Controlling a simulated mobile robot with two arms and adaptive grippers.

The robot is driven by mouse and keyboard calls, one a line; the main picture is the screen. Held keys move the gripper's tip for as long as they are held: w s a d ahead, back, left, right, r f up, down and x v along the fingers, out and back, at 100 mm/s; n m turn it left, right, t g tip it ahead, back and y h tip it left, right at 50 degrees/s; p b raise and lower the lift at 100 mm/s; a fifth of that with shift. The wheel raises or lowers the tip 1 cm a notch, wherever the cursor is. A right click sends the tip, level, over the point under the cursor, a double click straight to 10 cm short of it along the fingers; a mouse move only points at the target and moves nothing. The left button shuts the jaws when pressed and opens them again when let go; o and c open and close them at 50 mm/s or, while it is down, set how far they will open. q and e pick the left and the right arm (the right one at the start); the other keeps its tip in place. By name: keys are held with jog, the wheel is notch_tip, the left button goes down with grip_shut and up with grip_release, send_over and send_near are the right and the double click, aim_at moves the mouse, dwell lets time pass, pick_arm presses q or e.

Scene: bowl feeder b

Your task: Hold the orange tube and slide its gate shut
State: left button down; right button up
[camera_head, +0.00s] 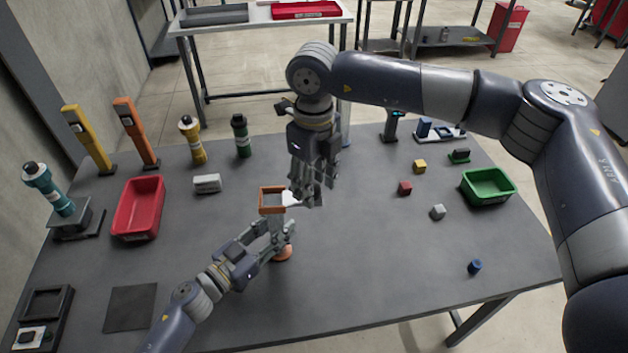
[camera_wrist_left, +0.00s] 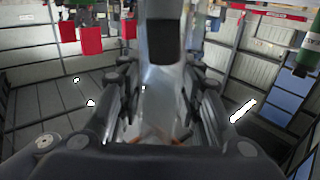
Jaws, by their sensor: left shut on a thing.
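The orange tube stands upright near the table's middle, with a square orange rim (camera_head: 272,190) at its top and a round orange foot (camera_head: 283,253). My left gripper (camera_head: 278,238) is shut on the tube between rim and foot, hiding much of its body. In the left wrist view a pale grey column (camera_wrist_left: 160,95) stands between the fingers. A white tab (camera_head: 291,198), seemingly the gate, sticks out at the rim's right side. My right gripper (camera_head: 312,196) points down right beside this tab. Its fingers overlap in the picture; contact with the tab is unclear.
A red bin (camera_head: 139,208) stands left, a green bin (camera_head: 488,186) right. Yellow, orange, teal and green devices line the back left. The table's front middle is mostly clear.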

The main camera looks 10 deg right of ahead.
aim_at(292, 198)
grip_shut()
jog(key=shift+w+a, duration=0.2)
jog(key=shift+a, duration=2.1)
pick_arm(q)
jog(key=shift+d, duration=0.1)
pick_arm(e)
jog(key=shift+o, duration=0.5)
grip_release()
jog(key=shift+d, duration=0.1)
jog(key=shift+r, duration=0.2)
notch_tip(292, 198, up, 12)
jog(key=shift+f, duration=0.15)
